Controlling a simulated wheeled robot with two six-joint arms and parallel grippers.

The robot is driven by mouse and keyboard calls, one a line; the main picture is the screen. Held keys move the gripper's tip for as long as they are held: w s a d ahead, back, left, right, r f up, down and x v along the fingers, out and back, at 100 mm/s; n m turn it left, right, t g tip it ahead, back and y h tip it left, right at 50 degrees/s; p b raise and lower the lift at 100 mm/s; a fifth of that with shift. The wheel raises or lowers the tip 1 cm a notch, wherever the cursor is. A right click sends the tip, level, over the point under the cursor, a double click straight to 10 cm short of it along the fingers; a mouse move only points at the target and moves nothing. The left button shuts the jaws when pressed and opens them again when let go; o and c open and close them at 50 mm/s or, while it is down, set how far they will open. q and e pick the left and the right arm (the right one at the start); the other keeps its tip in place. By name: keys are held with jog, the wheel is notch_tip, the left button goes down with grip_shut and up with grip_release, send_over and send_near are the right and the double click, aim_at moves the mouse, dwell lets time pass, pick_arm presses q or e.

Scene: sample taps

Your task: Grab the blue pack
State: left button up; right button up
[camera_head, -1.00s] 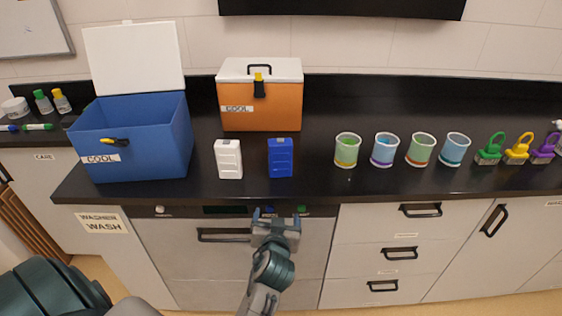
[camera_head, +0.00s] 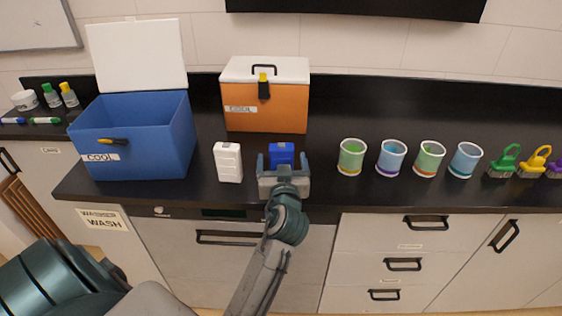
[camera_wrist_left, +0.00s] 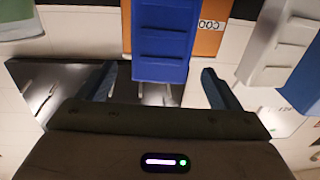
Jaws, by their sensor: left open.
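The blue pack (camera_head: 281,152) stands upright on the black counter, in front of the orange cool box. My left gripper (camera_head: 283,164) is open just in front of it, and the gripper body hides the pack's lower part in the head view. In the left wrist view the blue pack (camera_wrist_left: 163,42) lies ahead, between the lines of the two spread fingers (camera_wrist_left: 160,85). I cannot tell whether the fingers are beside its sides or just short of it. My right gripper is not in view.
A white pack (camera_head: 228,162) stands close on the left of the blue one. The open blue cool box (camera_head: 150,150) is further left, the closed orange cool box (camera_head: 285,115) behind. Several cups (camera_head: 351,157) stand to the right, with bare counter between.

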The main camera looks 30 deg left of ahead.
aim_at(281, 144)
pick_arm(q)
jog(key=shift+w+a+f, duration=0.1)
jog(key=shift+w+a, duration=0.05)
jog(key=shift+w, duration=0.45)
jog(key=shift+w+a+r+p, duration=0.65)
jog(key=shift+a+r+p, duration=0.15)
jog(key=shift+p, duration=0.1)
jog(key=shift+x, duration=1.2)
jog(key=shift+w+a+f, duration=0.2)
jog(key=shift+w+f, duration=0.05)
jog(key=shift+d, duration=0.1)
jog(key=shift+c, duration=0.4)
jog(key=shift+s, duration=0.1)
jog(key=c, duration=1.4)
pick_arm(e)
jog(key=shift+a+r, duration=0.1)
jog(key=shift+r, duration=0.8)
